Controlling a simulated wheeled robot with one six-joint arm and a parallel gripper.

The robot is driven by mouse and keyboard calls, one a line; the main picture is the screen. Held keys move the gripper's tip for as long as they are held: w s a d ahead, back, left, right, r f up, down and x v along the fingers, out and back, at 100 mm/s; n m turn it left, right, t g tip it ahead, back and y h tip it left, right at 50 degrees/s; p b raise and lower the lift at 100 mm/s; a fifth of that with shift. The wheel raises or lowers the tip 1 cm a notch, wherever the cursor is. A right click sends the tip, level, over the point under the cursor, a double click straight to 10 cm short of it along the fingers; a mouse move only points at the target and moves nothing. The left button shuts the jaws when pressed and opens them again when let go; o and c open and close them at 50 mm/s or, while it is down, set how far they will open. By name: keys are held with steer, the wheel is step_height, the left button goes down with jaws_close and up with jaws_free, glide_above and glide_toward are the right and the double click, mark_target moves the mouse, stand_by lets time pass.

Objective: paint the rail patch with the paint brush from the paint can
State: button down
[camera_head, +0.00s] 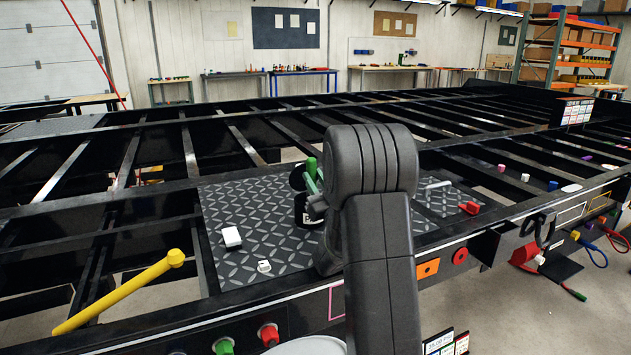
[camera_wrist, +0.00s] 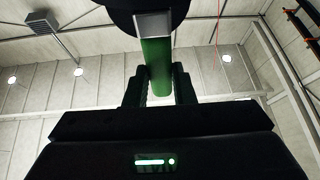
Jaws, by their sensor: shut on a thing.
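My gripper (camera_wrist: 159,76) is shut on the green handle of the paint brush (camera_wrist: 155,48) in the wrist view. The brush's silver ferrule meets a dark round shape at the top edge; I cannot tell whether that is bristles or the can. In the head view the green brush handle (camera_head: 311,168) shows at the black paint can (camera_head: 302,210), which stands on the diamond-plate deck. My arm hides part of the can and most of the gripper there. Outlined rectangles in pink (camera_head: 337,301) and yellow (camera_head: 571,216) mark the side rail; I cannot tell which is the rail patch.
A white block (camera_head: 231,237) and a small white piece (camera_head: 264,266) lie on the deck (camera_head: 262,207). A yellow bar (camera_head: 120,291) slants at left. A red-ended tool (camera_head: 469,208) lies at right. Black frame beams with open gaps surround the deck.

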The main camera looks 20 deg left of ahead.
step_height(320, 180, up, 9)
steer(key=s+d+p, duration=0.1)
steer(key=shift+s+d, duration=0.15)
steer(key=shift+d, duration=0.1)
stand_by(0.6)
steer(key=shift+d+f, duration=0.1)
stand_by(0.4)
